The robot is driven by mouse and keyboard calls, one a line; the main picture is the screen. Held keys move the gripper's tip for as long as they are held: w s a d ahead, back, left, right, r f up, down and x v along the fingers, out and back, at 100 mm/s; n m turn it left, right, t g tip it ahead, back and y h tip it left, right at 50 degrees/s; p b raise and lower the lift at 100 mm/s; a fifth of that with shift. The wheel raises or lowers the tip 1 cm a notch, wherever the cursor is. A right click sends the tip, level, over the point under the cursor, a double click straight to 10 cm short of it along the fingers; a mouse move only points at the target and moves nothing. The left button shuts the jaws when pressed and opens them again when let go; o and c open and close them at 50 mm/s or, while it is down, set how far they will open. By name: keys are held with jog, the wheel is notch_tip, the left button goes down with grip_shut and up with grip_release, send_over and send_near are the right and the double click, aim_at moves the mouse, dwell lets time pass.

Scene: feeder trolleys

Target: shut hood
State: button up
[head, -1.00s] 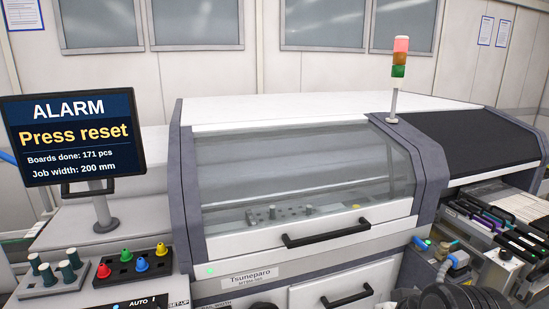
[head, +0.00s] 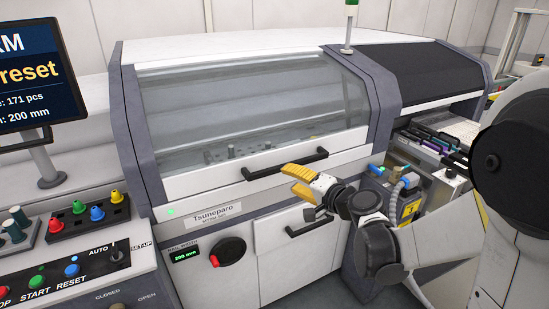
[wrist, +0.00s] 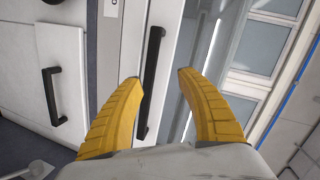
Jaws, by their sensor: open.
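The clear hood (head: 255,105) on the white and grey machine looks lowered in the head view. Its white front strip carries a long black handle (head: 287,163). In the wrist view the hood handle (wrist: 151,80) shows between and beyond the open fingers, nearer the left one. I see no contact. Part of the hood's glass (wrist: 203,45) shows past the right finger.
A second black handle (head: 310,221) sits on the lower drawer, below my gripper. A control panel (head: 70,280) with buttons and a screen (head: 40,75) stand at left. Feeders (head: 430,150) lie at right.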

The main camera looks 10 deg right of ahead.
jog(key=w+d+f+m+t+b, duration=0.1)
jog(key=w+d+f+m+t, duration=0.3)
jog(key=w+d+f+m, duration=0.15)
jog(key=shift+h, duration=0.4)
jog(key=b+x, duration=0.1)
jog(key=x, duration=0.4)
jog(key=b+x, duration=0.2)
jog(key=x, duration=0.3)
jog(key=shift+d+f, duration=0.1)
jog(key=shift+f, duration=0.05)
grip_shut()
